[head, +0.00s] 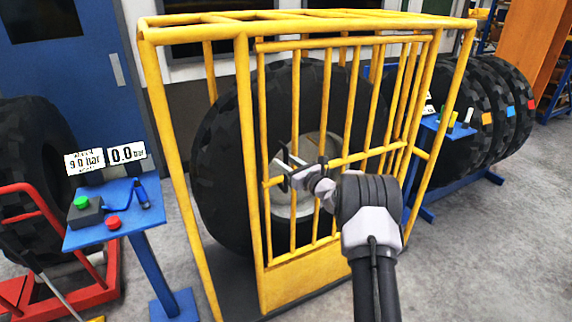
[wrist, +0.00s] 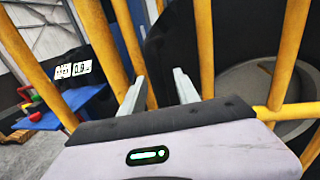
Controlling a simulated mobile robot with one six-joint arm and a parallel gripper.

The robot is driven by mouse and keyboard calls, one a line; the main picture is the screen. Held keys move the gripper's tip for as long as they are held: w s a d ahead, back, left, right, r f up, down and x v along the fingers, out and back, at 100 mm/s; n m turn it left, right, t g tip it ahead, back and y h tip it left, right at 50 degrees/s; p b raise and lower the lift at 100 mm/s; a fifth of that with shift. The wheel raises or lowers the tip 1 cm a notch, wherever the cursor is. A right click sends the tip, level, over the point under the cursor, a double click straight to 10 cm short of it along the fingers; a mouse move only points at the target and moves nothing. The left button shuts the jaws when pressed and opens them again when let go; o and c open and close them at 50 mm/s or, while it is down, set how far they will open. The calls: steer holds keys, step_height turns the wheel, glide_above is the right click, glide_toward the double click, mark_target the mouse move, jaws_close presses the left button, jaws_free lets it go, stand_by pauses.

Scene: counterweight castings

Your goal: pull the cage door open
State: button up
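The yellow cage (head: 195,235) stands around a large tyre (head: 225,150). Its barred door (head: 300,278) is in the front face, with a solid yellow panel at the bottom; I see no clear gap at its edge. My gripper (head: 283,163) is at the left part of the door, by its middle crossbar. A small dark part, perhaps the handle, shows there, partly hidden by my gripper. In the wrist view my two fingers (wrist: 158,90) are apart, with a yellow bar (wrist: 125,35) running behind them. I see nothing clearly held between them.
A blue stand (head: 135,230) with green and red buttons and two pressure displays is left of the cage. A red frame (head: 30,215) with a tyre is at far left. More tyres (head: 490,110) stand on a blue rack at right. Grey floor at lower right is clear.

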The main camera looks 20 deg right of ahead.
jaws_close()
stand_by(1.4)
